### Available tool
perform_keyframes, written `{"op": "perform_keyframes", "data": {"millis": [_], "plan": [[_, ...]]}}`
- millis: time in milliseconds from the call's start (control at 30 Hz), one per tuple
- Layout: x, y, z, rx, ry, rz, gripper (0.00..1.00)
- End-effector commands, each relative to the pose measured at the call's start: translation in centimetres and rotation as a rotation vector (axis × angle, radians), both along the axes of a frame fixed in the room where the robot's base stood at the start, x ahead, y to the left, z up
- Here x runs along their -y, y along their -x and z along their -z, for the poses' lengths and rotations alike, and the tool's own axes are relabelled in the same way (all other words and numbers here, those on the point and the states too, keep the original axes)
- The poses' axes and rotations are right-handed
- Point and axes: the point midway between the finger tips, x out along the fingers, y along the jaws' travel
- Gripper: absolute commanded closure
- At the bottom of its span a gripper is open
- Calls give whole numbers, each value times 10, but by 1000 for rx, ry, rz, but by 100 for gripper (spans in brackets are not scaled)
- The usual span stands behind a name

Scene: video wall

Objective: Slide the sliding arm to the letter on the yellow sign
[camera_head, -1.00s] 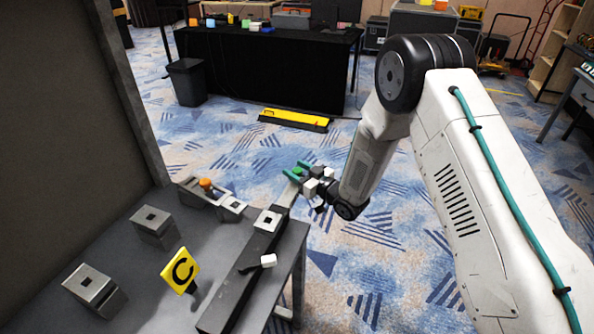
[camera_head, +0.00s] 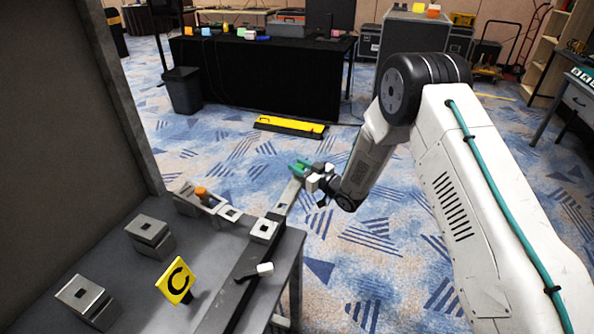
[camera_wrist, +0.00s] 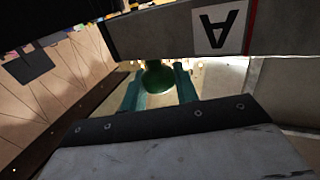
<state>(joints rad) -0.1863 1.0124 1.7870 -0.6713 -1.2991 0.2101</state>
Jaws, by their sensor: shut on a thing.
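The yellow sign (camera_head: 175,281) on the grey table at the lower left bears a black letter C. The sliding arm (camera_head: 286,198) is a long grey bar that sticks out past the table's far right corner. My gripper (camera_head: 300,169) is at its outer end. In the wrist view the teal fingers of my gripper (camera_wrist: 160,84) are shut on a round green knob (camera_wrist: 158,76). A grey block with a letter A (camera_wrist: 213,31), upside down in this view, and a red line lie just beyond the knob.
On the table (camera_head: 225,262) stand grey blocks with square sockets (camera_head: 150,232), an orange knob (camera_head: 201,191) and a white handle (camera_head: 265,268) beside the dark rail. A tall dark panel (camera_head: 70,110) rises at the left. Open carpet lies right of the table.

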Motion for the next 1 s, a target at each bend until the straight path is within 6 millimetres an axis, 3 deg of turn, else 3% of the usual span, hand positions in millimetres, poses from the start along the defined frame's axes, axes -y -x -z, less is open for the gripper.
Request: {"op": "perform_keyframes", "data": {"millis": [100, 133, 200, 567, 1000], "plan": [[0, 0, 0, 1, 0, -1, 100], [0, 0, 0, 1, 0, -1, 67], [0, 0, 0, 0, 0, -1, 50], [4, 4, 0, -1, 1, 0, 50], [53, 48, 0, -1, 1, 0, 50]]}}
